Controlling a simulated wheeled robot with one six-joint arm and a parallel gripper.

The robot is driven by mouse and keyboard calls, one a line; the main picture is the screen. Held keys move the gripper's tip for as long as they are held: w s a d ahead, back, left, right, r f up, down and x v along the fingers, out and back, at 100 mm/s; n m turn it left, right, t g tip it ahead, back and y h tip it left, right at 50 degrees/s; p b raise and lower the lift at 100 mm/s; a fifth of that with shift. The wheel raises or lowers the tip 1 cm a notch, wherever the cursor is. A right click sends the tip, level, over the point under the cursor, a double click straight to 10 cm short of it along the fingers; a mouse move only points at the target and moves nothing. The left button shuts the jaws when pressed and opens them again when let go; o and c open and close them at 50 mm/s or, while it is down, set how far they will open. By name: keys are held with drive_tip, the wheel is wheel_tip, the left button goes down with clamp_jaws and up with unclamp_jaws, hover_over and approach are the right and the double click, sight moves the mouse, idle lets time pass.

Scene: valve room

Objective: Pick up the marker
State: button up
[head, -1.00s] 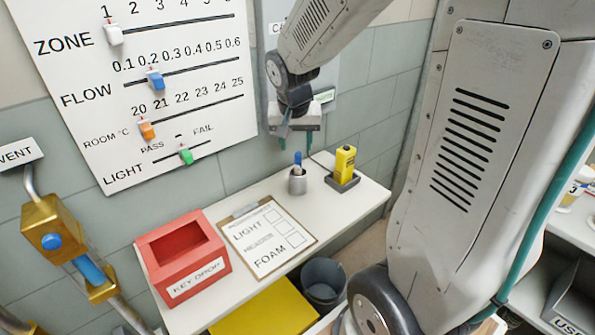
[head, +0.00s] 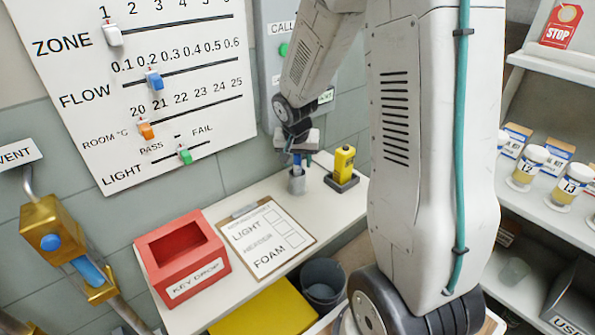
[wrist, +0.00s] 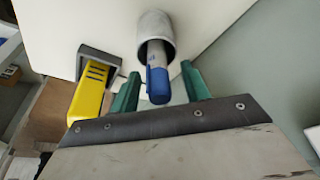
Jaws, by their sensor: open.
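The marker (wrist: 157,84) has a grey barrel and a blue cap. It stands in a grey cup (wrist: 155,24) on the white shelf, cap end toward me in the wrist view. In the head view the cup (head: 297,183) is at the back of the shelf, and the marker (head: 297,161) rises from it, partly hidden by my gripper. My gripper (wrist: 157,90) is open, with one green finger on each side of the blue cap and a visible gap on both sides. It holds nothing.
A yellow handheld device (head: 343,161) in a dark dock stands close right of the cup. A clipboard (head: 262,238) and a red key drop box (head: 183,256) lie to the left. The wall panel with sliders (head: 150,85) is behind.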

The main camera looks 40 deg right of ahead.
clamp_jaws()
